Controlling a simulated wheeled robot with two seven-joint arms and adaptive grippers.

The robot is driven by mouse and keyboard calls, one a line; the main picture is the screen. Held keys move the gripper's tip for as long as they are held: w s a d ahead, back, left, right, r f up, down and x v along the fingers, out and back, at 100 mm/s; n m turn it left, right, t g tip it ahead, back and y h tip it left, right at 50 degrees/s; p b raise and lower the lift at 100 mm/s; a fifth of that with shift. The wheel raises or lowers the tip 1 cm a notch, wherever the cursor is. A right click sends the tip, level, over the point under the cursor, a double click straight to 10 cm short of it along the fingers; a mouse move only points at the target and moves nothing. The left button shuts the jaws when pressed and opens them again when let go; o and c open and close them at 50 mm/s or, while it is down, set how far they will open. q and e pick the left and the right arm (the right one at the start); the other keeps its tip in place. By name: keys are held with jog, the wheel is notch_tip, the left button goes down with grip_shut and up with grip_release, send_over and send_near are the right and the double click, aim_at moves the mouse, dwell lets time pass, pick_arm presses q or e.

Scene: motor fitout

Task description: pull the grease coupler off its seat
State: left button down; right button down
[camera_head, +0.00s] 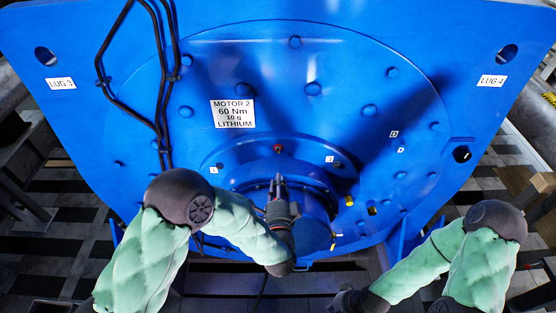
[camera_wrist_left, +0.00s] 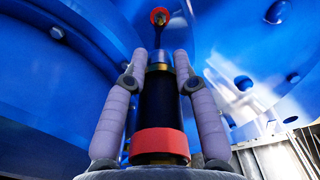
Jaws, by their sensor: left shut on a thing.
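My left gripper (camera_head: 278,186) is in front of the lower middle of the blue motor (camera_head: 330,65). In the left wrist view, its two fingers (camera_wrist_left: 160,72) close on either side of the grease coupler (camera_wrist_left: 157,105), a dark cylinder with a red band at its base and a brass collar. A thin dark stem rises from the collar toward a red-ringed round fitting (camera_wrist_left: 159,16). I cannot tell whether they touch. My right gripper (camera_head: 345,300) is low at the bottom edge, dark and partly hidden, away from the motor's hub; its fingers are not clear.
Black cables (camera_head: 160,90) run down the motor's left face. A white label (camera_head: 233,113) reads MOTOR 2, 60 Nm, 10 g, LITHIUM. A small red fitting (camera_head: 278,148) sits above the hub. Bolt heads stud the plate; lug plates stand at both upper corners.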

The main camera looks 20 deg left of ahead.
pick_arm(q)
jog(key=p+v, duration=0.4)
jog(key=v, duration=1.2)
jog(key=shift+p, duration=0.35)
jog(key=shift+s, duration=0.1)
dwell(0.5)
